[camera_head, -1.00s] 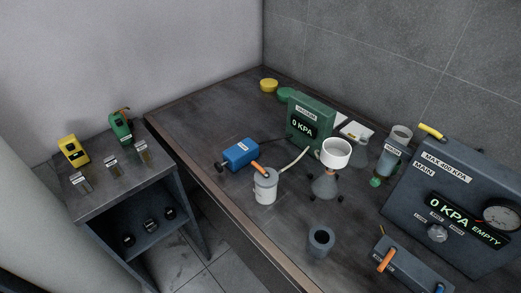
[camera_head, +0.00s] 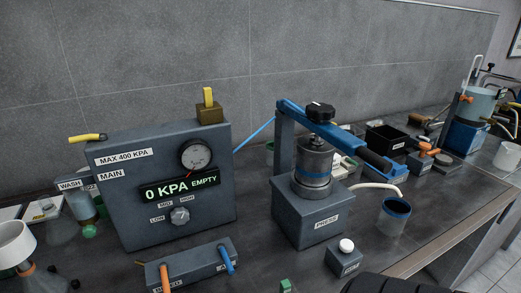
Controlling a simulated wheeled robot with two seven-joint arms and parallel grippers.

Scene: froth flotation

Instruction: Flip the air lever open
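No lever carries a label that I can read as air. A yellow lever (camera_head: 208,96) stands upright on a brass block (camera_head: 210,115) on top of the grey main panel (camera_head: 125,205). A second yellow handle (camera_head: 87,138) lies roughly level at the panel's upper left corner. The panel's display (camera_head: 179,188) reads 0 KPA EMPTY. In front, a low grey block (camera_head: 195,265) carries an orange lever (camera_head: 165,277) and a blue lever (camera_head: 227,259); its label is only partly readable.
Bare table shows at right.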

